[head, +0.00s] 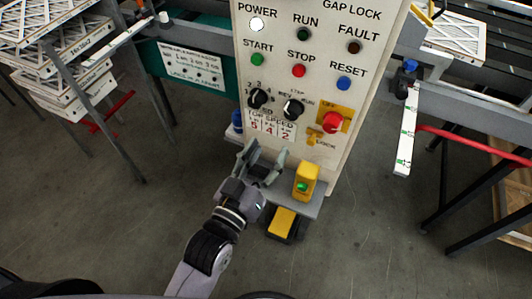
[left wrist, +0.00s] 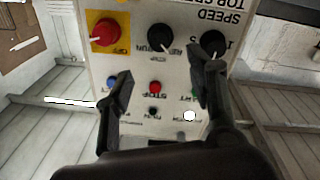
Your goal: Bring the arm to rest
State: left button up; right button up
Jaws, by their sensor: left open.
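My left gripper (head: 263,163) is open and empty in the head view, in front of the lower part of a cream control panel (head: 268,62). In the left wrist view the gripper's two fingers (left wrist: 160,90) are spread apart with the panel (left wrist: 178,68) behind them, seen upside down. No object is between the fingers. I cannot tell whether a fingertip touches the panel. My right gripper is not in view.
The panel carries a red knob (head: 332,122) on a yellow plate and black selector knobs (head: 293,109). Below it, a yellow box with a green button (head: 305,182) stands on a small shelf. Boxed filters (head: 62,40) are stacked at left. Rails flank the panel; grey floor is open.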

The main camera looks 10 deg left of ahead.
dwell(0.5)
pick_arm(q)
jog(key=s+a+f+m+g+y, duration=0.1)
jog(key=s+a+f+g, duration=0.15)
jog(key=f, duration=1.05)
jog(key=s+a+f+g+y, duration=0.1)
jog(key=s+f+g, duration=0.15)
jog(key=f, duration=1.05)
jog(key=s+a+f+m+g+y, duration=0.1)
jog(key=s+a+f+g, duration=0.15)
jog(key=f, duration=0.95)
jog(key=s+a+f+g+y, duration=0.1)
jog(key=s+a+f+g, duration=0.3)
jog(key=s+f, duration=0.6)
jog(key=s+a+f+g+y, duration=0.2)
jog(key=s+a+f+g, duration=0.3)
jog(key=s, duration=1.2)
jog(key=a+f, duration=0.4)
jog(key=f, duration=0.2)
jog(key=shift+a+y, duration=0.25)
jog(key=shift+y, duration=0.05)
